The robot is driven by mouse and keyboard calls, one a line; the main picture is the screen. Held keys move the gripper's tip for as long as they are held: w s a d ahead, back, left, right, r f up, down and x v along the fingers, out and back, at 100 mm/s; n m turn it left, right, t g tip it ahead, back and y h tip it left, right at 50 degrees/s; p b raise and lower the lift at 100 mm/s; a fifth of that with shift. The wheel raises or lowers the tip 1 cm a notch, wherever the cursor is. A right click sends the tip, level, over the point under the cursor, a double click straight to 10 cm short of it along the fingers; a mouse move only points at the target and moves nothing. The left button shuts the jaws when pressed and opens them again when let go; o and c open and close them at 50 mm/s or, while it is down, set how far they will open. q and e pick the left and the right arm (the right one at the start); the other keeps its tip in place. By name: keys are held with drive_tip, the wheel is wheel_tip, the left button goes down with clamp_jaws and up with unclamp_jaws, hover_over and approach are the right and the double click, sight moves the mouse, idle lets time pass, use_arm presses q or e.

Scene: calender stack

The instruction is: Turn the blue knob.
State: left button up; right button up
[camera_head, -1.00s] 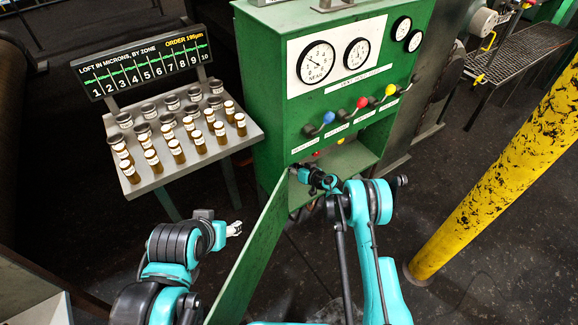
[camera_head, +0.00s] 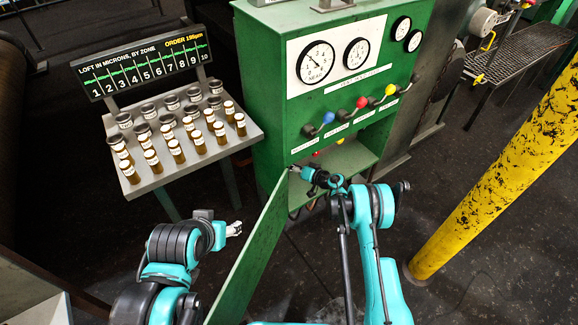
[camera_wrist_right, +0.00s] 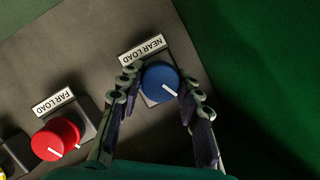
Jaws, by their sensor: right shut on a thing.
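In the right wrist view the round blue knob (camera_wrist_right: 157,76) sits on a grey panel beside a label reading NEAR LOAD. Its white pointer line points to the lower right of that picture. My right gripper (camera_wrist_right: 160,82) has one finger on each side of the knob and is shut on it. In the head view my right gripper (camera_head: 294,170) reaches into the lower opening of the green cabinet (camera_head: 272,95), and the blue knob is hidden there. My left gripper (camera_head: 235,228) is held away to the left, empty, and its finger gap is too small to judge.
A red knob (camera_wrist_right: 55,139) labelled FAR LOAD is beside the blue one. A green door (camera_head: 250,250) stands open between my arms. Levers with blue (camera_head: 328,117), red and yellow balls stick out above. A tray of bottles (camera_head: 190,165) and a yellow post (camera_head: 500,170) flank the cabinet.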

drive_tip(key=o, duration=1.2)
drive_tip(key=shift+c, duration=0.2)
drive_tip(key=shift+d, duration=0.1)
drive_tip(key=v, duration=1.1)
drive_tip(key=shift+s+d+r, duration=0.15)
drive_tip(key=shift+s+d, duration=0.1)
drive_tip(key=shift+s, duration=0.05)
